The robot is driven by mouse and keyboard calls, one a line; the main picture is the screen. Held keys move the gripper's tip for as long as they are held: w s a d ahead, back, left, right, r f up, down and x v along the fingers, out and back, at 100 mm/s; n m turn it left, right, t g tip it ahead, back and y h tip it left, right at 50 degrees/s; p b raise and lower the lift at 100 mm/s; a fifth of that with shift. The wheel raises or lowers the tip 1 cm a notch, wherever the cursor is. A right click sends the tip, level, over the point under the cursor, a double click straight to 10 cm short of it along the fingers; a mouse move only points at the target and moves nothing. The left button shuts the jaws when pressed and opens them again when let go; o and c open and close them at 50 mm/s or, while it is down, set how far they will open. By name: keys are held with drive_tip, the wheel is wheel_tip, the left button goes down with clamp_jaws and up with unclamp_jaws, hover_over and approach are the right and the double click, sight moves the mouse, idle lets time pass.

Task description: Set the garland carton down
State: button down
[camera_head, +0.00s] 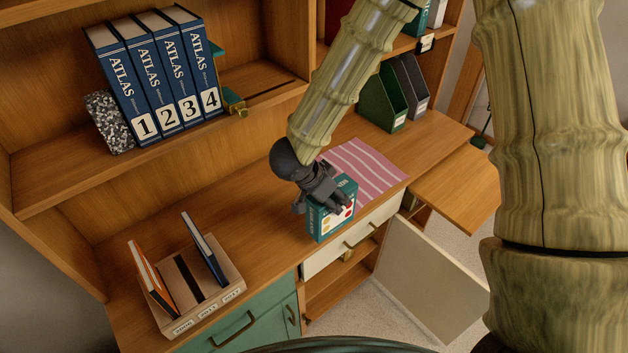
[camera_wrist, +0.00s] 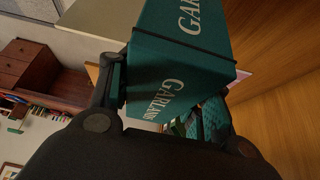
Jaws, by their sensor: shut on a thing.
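The garland carton (camera_head: 320,222) is a teal box with pale lettering and coloured dots on its face. My gripper (camera_head: 332,194) is shut on its upper part, from above. The carton is upright at the front edge of the wooden desk top (camera_head: 268,222); I cannot tell whether its base touches the wood. In the wrist view the carton (camera_wrist: 180,75) fills the space between the dark fingers (camera_wrist: 165,105), with the word GARLAND partly readable. A pink striped mat (camera_head: 372,168) lies just behind and to the right of the carton.
A wooden organiser (camera_head: 226,290) with a few books stands at the left of the desk. Dark file boxes (camera_head: 381,100) stand at the back right. A cream door (camera_head: 425,275) hangs open below. Desk between organiser and carton is clear.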

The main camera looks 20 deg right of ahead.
drive_tip(key=w+a+f+p, duration=0.2)
drive_tip(key=w+f+p, duration=0.2)
drive_tip(key=w, duration=0.5)
drive_tip(key=shift+w+a+f, duration=0.2)
idle(0.3)
drive_tip(key=shift+f, duration=0.2)
drive_tip(key=c, duration=0.7)
unclamp_jaws()
drive_tip(key=shift+r, duration=0.15)
